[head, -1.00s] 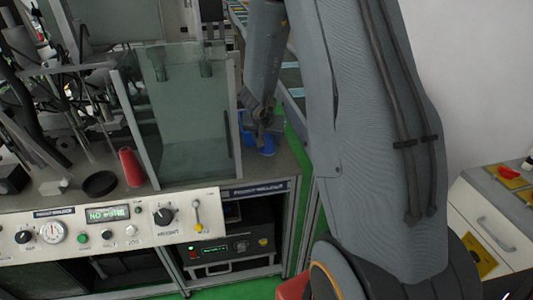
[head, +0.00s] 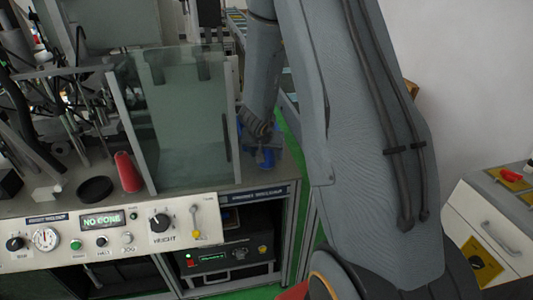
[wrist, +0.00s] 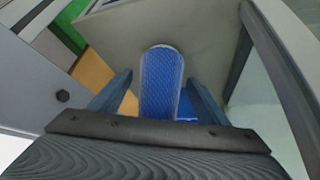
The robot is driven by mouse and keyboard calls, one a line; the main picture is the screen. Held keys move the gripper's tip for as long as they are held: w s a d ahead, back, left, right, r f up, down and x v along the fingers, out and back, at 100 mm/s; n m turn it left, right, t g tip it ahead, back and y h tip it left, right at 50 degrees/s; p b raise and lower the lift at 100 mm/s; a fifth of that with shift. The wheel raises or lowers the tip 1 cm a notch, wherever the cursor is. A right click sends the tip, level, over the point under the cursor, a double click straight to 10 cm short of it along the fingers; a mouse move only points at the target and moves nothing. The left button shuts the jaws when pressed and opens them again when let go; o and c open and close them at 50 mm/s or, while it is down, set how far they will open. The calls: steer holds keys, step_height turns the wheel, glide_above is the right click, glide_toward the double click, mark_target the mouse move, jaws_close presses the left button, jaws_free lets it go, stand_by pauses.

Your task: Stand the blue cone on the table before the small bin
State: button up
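The blue cone (wrist: 161,82) fills the middle of the wrist view, its rounded top toward the top of the picture and some blue at its lower right. My gripper (wrist: 160,76) has one finger on each side of it, with narrow gaps showing, so it looks open around the cone. In the head view, my gripper (head: 264,140) is low over the right end of the grey table (head: 222,194), beside the glass guard; blue shows around its fingers, and the cone is largely hidden there. I cannot pick out the small bin with certainty.
A glass guard with metal posts (head: 185,120) stands close left of my gripper. Left of it are a red cone (head: 127,171), a black round dish (head: 95,189) and a small white block (head: 46,194). The control panel (head: 110,228) reads "NO CONE".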

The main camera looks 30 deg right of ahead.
steer(key=shift+s+a+r, duration=0.1)
steer(key=shift+r, duration=0.4)
steer(key=p+v, duration=0.3)
steer(key=v, duration=0.8)
steer(key=shift+p, duration=0.35)
steer(key=shift+s, duration=0.1)
